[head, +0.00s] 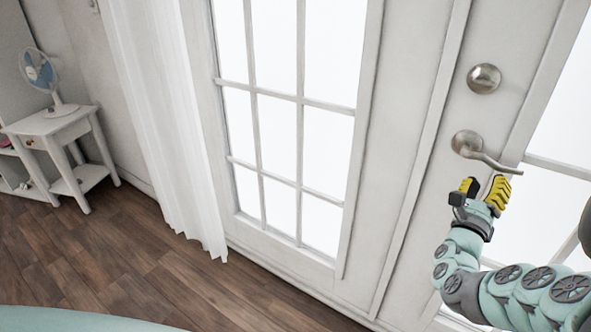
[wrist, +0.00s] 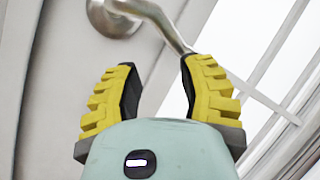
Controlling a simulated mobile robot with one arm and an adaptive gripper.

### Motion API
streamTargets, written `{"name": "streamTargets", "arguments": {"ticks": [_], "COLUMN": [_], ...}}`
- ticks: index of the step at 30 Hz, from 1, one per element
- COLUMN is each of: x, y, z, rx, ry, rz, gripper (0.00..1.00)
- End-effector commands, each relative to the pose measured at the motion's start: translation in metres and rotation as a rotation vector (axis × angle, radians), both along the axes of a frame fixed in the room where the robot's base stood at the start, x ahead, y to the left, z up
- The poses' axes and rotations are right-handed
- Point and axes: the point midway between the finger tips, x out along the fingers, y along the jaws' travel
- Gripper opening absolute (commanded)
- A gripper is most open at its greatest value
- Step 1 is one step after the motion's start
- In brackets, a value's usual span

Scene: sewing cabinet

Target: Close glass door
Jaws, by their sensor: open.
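The white glass door (head: 440,200) with panes stands at the right in the head view, and it also fills the wrist view. Its metal lever handle (head: 468,144) points right and slightly down. It shows at the top of the wrist view too (wrist: 160,22). My gripper (head: 483,186) is open, with yellow padded fingers, just below the lever. In the wrist view my gripper (wrist: 158,68) has its fingers spread, with nothing held between them. The lever's end passes near the right fingertip; I cannot tell whether they touch.
A round knob or lock (head: 484,78) sits above the handle. A second white glazed panel (head: 228,150) stands left of the door, with a white curtain (head: 165,120) beside it. A small white table (head: 50,122) with a fan (head: 40,75) is at far left. The wooden floor (head: 120,255) is clear.

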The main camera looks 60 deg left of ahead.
Motion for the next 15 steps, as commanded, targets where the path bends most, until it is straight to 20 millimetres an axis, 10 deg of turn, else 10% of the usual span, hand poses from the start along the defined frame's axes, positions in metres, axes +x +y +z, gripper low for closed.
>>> {"name": "streamTargets", "arguments": {"ticks": [15], "x": [-0.0071], "y": [-0.0017], "z": [-0.004], "rx": [-0.001], "ry": [0.002], "rz": [0.003], "gripper": [0.49]}}
